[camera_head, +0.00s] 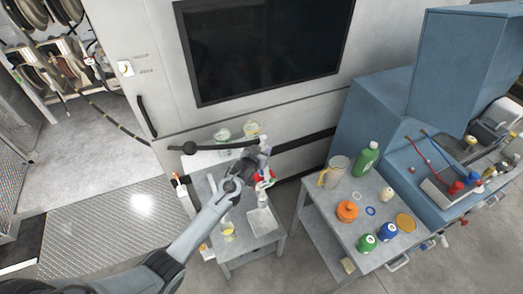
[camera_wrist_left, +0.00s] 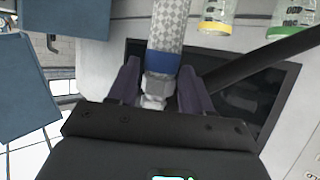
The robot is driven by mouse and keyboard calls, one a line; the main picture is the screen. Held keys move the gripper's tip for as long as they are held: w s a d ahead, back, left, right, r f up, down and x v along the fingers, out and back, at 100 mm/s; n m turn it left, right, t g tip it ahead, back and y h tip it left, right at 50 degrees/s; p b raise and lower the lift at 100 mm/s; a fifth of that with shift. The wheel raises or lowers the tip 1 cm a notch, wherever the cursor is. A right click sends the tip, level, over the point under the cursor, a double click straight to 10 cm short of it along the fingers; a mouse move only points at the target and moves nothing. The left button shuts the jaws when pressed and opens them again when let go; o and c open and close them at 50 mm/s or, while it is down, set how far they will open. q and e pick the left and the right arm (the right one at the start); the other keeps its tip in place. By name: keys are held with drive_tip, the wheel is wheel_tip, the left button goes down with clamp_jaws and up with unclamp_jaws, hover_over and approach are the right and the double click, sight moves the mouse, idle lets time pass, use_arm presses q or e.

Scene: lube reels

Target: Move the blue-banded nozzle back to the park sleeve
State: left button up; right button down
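The blue-banded nozzle shows in the left wrist view as a pale checkered tube with a blue band (camera_wrist_left: 162,62) and a metal fitting below it. My left gripper (camera_wrist_left: 160,80) has one dark finger on each side of it, close against the fitting, and appears shut on it. In the head view my left gripper (camera_head: 262,160) is above the small grey cart, with a pale upright piece at its tip. The contact itself is partly hidden there. I cannot clearly make out the park sleeve. My right gripper is not in view.
Green-banded (camera_head: 223,137) and yellow-banded (camera_head: 251,129) jars stand beyond the gripper. A dark bar (camera_head: 190,148) runs near them. The small cart (camera_head: 240,257) holds a tray (camera_head: 262,222). The right cart (camera_head: 330,212) carries a jug, bottles and an orange container (camera_head: 347,211).

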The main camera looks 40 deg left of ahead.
use_arm(q)
drive_tip(key=shift+o, duration=1.2)
drive_tip(key=shift+f, duration=0.2)
drive_tip(key=b+v, duration=0.1)
drive_tip(key=v, duration=1)
drive_tip(key=shift+r, duration=0.2)
drive_tip(key=s+d+f+m+g+h+p, duration=0.1)
drive_tip(key=s+d+f, duration=0.3)
drive_tip(key=s, duration=0.2)
drive_tip(key=s+d+f+m+g+h+p, duration=0.1)
drive_tip(key=s+d+f+g, duration=0.2)
drive_tip(key=s, duration=0.4)
drive_tip(key=s+d+r+m+g+h, duration=0.1)
drive_tip(key=s+d+r+g, duration=0.1)
drive_tip(key=s+d, duration=0.3)
drive_tip(key=s+d+r+m+g+h, duration=0.1)
drive_tip(key=s+d, duration=0.4)
drive_tip(key=s, duration=0.7)
wheel_tip(320, 180, up, 2)
drive_tip(key=shift+d+r+m+g+p, duration=0.1)
drive_tip(key=shift+d+m+g+p, duration=0.4)
drive_tip(key=shift+g, duration=0.5)
